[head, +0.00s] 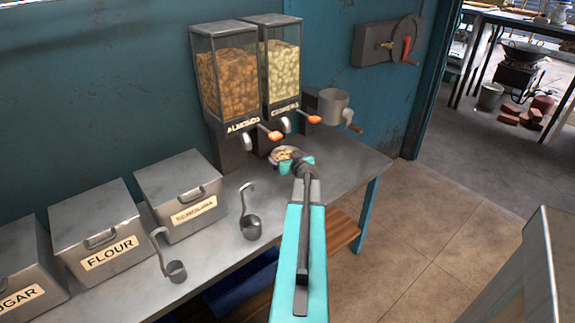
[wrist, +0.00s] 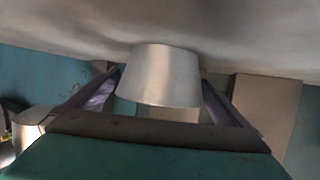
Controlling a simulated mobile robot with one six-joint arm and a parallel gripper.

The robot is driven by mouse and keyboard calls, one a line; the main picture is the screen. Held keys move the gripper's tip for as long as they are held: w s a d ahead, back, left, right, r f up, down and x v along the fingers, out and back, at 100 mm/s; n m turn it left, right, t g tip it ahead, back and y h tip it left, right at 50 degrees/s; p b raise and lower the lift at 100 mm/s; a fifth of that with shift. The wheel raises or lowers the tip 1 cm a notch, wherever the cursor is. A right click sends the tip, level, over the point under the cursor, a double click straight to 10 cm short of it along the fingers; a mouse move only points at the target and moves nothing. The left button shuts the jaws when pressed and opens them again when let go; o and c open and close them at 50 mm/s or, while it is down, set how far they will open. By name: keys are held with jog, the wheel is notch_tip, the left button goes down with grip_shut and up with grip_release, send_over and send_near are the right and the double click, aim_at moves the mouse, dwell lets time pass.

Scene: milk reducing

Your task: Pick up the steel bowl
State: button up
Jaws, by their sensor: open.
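The steel bowl (head: 276,157) stands on the metal counter below the two dispensers, with pale nut-like pieces in it. My gripper (head: 296,162) is at the bowl's near right side and hides part of it in the head view. In the wrist view, which looks upside down, the bowl (wrist: 160,72) tapers toward the counter surface at the top. The two fingers of my gripper (wrist: 157,88) are apart, one on each side of the bowl. I cannot tell if either finger touches it.
The almond dispenser (head: 226,80) and cashew dispenser (head: 281,75) stand close behind the bowl. A grey crank grinder (head: 333,105) is to the right. Two ladles (head: 250,227) (head: 175,270) and lidded bins (head: 100,230) are on the left. The counter right of the bowl is clear.

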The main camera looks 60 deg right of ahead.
jog(key=c, duration=1.1)
jog(key=shift+r, duration=0.2)
jog(key=shift+r, duration=1.4)
jog(key=shift+s+a+r+b, duration=0.1)
jog(key=shift+s+r+b, duration=0.1)
jog(key=shift+s+b, duration=0.1)
jog(key=s+a+b, duration=0.1)
jog(key=s, duration=0.2)
jog(key=s+a, duration=0.1)
jog(key=s, duration=0.2)
jog(key=s+a+r+b, duration=0.1)
jog(key=s+a, duration=0.1)
jog(key=s, duration=0.1)
jog(key=shift+s+b, duration=0.1)
jog(key=shift+b, duration=0.2)
jog(key=shift+s+a+r+p, duration=0.1)
jog(key=shift+s+r+p, duration=0.05)
jog(key=shift+s+p, duration=0.2)
jog(key=s+p, duration=0.1)
jog(key=p, duration=0.1)
jog(key=s+a+p, duration=0.1)
jog(key=p, duration=0.1)
jog(key=shift+s+r, duration=0.1)
jog(key=shift+r, duration=0.1)
